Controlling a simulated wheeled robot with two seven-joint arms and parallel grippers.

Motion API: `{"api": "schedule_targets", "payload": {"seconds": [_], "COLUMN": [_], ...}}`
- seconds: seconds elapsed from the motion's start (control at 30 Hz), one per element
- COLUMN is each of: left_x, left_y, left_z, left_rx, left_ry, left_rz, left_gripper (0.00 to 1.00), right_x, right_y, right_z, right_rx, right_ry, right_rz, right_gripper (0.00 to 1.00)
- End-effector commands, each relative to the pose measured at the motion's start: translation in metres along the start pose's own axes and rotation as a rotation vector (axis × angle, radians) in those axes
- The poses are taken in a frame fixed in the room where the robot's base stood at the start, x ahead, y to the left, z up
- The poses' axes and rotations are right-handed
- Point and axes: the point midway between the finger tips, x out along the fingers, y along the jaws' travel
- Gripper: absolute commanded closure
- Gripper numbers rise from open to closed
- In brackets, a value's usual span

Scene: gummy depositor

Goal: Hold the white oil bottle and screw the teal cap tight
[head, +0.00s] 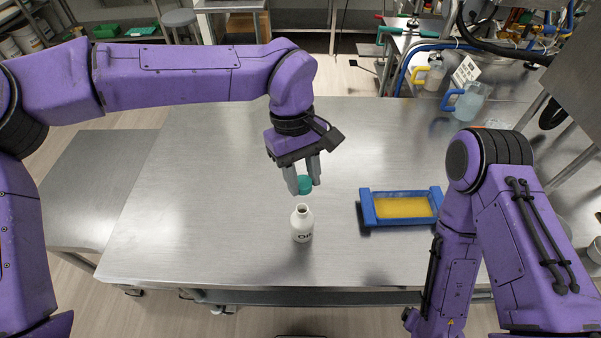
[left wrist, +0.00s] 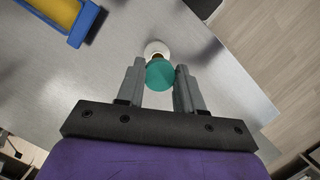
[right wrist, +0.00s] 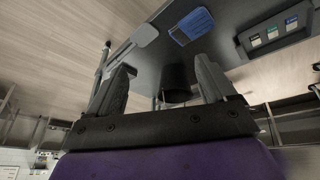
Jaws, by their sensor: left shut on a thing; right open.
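The white bottle (head: 302,225) stands upright on the steel table (head: 220,210), with dark lettering on its front and its neck uncovered. My left gripper (head: 304,182) is shut on the teal cap (head: 305,185) and holds it a little above the bottle's mouth, apart from it. In the left wrist view the cap (left wrist: 160,74) sits between the fingertips (left wrist: 160,77), with the white bottle (left wrist: 156,48) partly hidden behind it. My right gripper shows only in the right wrist view (right wrist: 163,88). It is open and empty, away from the bottle.
A blue tray with yellow filling (head: 403,207) lies right of the bottle. Two jugs, one with a yellow handle (head: 431,76) and one with a blue handle (head: 467,102), stand at the back right. The table's left half is clear.

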Motion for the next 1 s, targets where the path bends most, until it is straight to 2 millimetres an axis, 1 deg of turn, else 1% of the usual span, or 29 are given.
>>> {"api": "schedule_targets", "payload": {"seconds": [0.17, 0.23, 0.43, 0.6, 0.8, 0.83, 0.87, 0.93, 1.0], "left_x": [-0.005, 0.008, 0.028, 0.034, 0.034, 0.034, 0.034, 0.037, 0.043], "left_y": [0.000, 0.000, 0.000, 0.000, 0.000, 0.000, 0.000, -0.002, -0.007], "left_z": [0.002, -0.002, -0.007, -0.009, -0.009, -0.009, -0.010, -0.014, -0.026], "left_rx": [-0.003, -0.002, -0.002, -0.001, -0.001, -0.001, -0.001, 0.007, 0.036], "left_ry": [-0.005, -0.004, -0.003, -0.002, -0.001, -0.001, -0.001, 0.002, 0.008], "left_rz": [-0.001, -0.001, -0.001, 0.000, 0.000, 0.000, 0.000, -0.002, -0.009], "left_gripper": [1.00, 1.00, 1.00, 1.00, 1.00, 1.00, 1.00, 1.00, 1.00], "right_x": [-0.015, -0.009, -0.008, -0.008, -0.008, -0.008, -0.007, -0.005, 0.002], "right_y": [0.001, 0.001, 0.001, 0.001, 0.001, 0.001, 0.001, 0.000, 0.000], "right_z": [-0.006, -0.004, -0.003, -0.003, -0.003, -0.003, -0.003, -0.002, 0.001], "right_rx": [0.000, 0.000, 0.000, 0.000, 0.000, 0.000, 0.000, 0.000, 0.000], "right_ry": [0.000, 0.000, 0.000, 0.000, 0.000, 0.000, 0.000, 0.000, 0.000], "right_rz": [0.000, 0.000, 0.000, 0.000, 0.000, 0.000, 0.000, 0.000, 0.000], "right_gripper": [0.16, 0.16, 0.16, 0.16, 0.16, 0.13, 0.05, 0.05, 0.05]}}
